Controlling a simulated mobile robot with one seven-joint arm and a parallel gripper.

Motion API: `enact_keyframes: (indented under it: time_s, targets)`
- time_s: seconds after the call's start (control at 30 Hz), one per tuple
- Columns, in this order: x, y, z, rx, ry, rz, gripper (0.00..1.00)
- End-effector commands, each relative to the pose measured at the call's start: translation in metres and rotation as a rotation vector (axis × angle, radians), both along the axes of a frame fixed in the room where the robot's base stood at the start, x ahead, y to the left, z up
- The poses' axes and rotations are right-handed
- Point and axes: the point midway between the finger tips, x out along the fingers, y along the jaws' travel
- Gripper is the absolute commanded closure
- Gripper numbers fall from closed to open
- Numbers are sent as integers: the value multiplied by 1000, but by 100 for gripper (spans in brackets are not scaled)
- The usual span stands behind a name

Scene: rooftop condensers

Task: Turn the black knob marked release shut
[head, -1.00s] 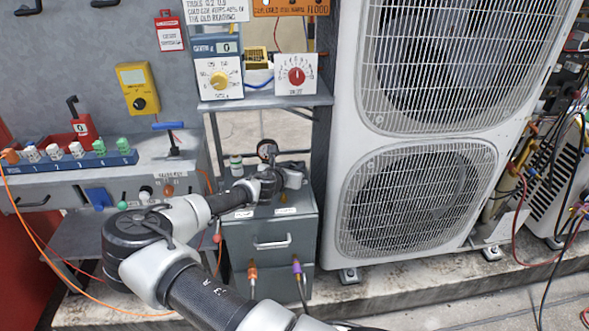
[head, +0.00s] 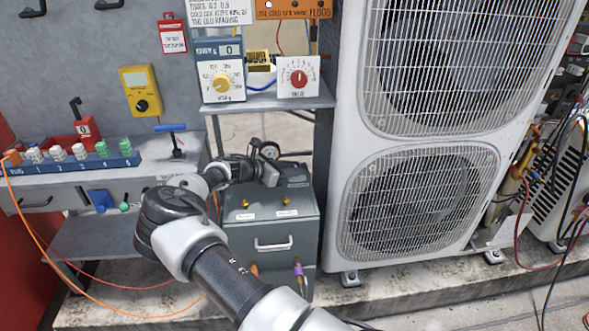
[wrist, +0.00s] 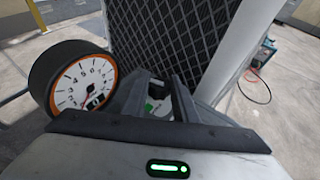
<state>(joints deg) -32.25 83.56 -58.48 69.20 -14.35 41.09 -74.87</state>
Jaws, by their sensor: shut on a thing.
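My gripper (head: 271,174) is at the back of the top of the grey box (head: 270,222), close to a round gauge (head: 269,150). In the wrist view, my gripper (wrist: 157,100) has its two fingers on either side of something dark, with a small green and white patch showing between them. The fingers are closed on it, and I take it for the black knob. The knob is mostly hidden by the fingers and its marking cannot be read. The gauge (wrist: 85,85), with a white dial and orange rim, stands just left of the fingers.
Two brass fittings (head: 285,200) with white labels sit on the box top. A large condenser unit (head: 415,200) stands close on the right. A shelf with dial boxes (head: 298,78) is above.

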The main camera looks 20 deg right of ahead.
Motion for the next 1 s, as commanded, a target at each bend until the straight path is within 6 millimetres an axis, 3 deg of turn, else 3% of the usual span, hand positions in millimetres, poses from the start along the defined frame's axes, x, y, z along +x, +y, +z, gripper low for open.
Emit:
enact_keyframes:
  time_s: [0.37,0.4,0.47,0.8,1.0]
  targets:
    - [1,1,0,1,-1,1,97]
    - [1,1,0,1,-1,1,68]
    - [1,1,0,1,-1,1,59]
    - [0,3,1,1,1,-1,59]
    - [-5,28,14,2,-1,1,59]
